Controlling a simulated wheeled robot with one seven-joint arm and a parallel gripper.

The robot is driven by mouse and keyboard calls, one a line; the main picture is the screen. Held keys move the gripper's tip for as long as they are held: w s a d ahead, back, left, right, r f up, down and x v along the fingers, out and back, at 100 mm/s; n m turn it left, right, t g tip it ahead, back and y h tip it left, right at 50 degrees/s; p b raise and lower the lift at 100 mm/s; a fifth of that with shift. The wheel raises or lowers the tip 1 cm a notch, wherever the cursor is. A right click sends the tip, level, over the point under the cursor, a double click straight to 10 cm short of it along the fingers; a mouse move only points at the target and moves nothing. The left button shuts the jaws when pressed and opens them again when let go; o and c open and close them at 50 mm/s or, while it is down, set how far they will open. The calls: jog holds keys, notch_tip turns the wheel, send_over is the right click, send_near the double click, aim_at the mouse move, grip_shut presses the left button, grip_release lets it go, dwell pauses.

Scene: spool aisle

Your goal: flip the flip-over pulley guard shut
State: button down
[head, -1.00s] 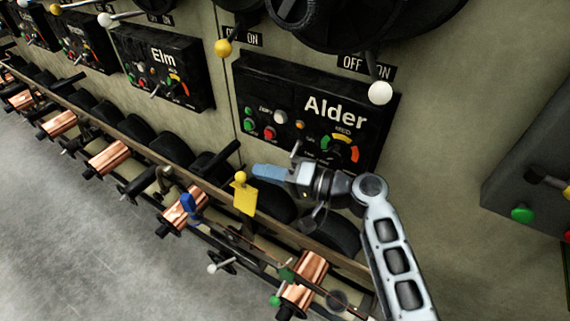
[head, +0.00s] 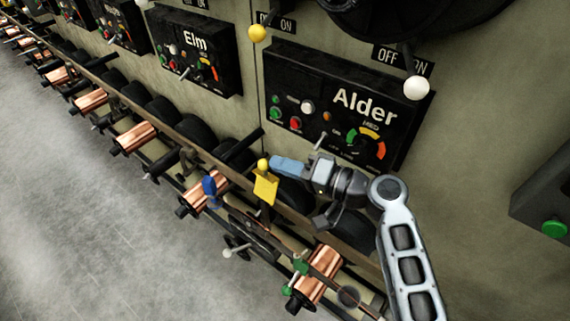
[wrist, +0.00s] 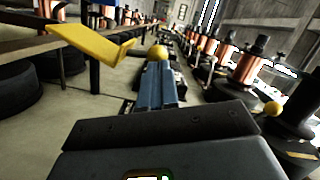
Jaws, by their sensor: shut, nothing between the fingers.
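The pulley guard appears to be the yellow plate (head: 265,188) with a yellow ball knob (head: 263,164) at its top, above the spool row below the Alder panel. In the wrist view a bent yellow plate (wrist: 92,42) is at upper left, and a yellow ball (wrist: 158,53) is just beyond my fingertips. My gripper (head: 275,161) has blue fingers, shut and empty, pointing left close to the knob. In the wrist view the fingers (wrist: 157,76) lie together. I cannot tell whether they touch the ball.
The Alder panel (head: 345,110) is on the wall behind my gripper, with the Elm panel (head: 195,50) to its left. Copper spools (head: 318,272) and black wheels line the rail. A blue part (head: 210,190) stands left of the guard. Grey floor (head: 90,220) is open at left.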

jog(key=shift+s+a, duration=0.15)
jog(key=s+a+f+n+t+h+b, duration=0.3)
jog(key=s+a+f+n+b, duration=0.5)
jog(key=s+n+b, duration=0.3)
jog(key=f+n+b, duration=0.1)
jog(key=n+b, duration=0.3)
jog(key=b, duration=0.3)
jog(key=shift+a+h+b, duration=0.3)
jog(key=shift+b, duration=0.1)
